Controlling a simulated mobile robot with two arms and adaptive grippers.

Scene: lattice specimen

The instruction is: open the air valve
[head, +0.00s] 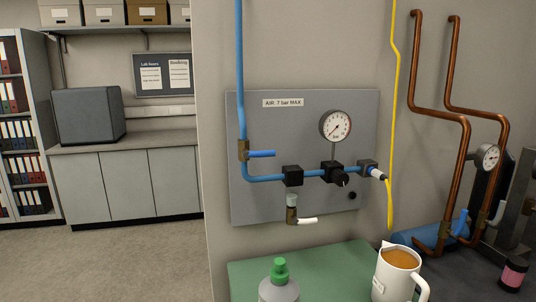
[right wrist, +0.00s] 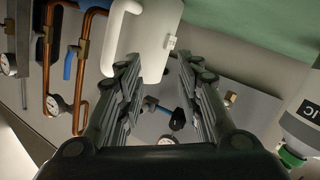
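In the head view, a grey panel (head: 262,110) labelled "AIR. 7 bar MAX" is on the wall. A vertical blue pipe (head: 240,70) comes down on its left side into a brass valve body (head: 243,150). Its blue lever (head: 262,153) points right, crosswise to the pipe. The panel gauge (head: 336,125) is too small to read surely. Neither gripper shows in the head view. In the right wrist view my right gripper (right wrist: 160,72) is open, fingers wide apart, with nothing held. The blue lever cannot be made out there. My left gripper is out of view.
A white jug (head: 393,275) of brown liquid and a green-capped bottle (head: 279,285) stand in front of the panel. A yellow hose (head: 393,90) and copper pipes (head: 464,150) are to the right.

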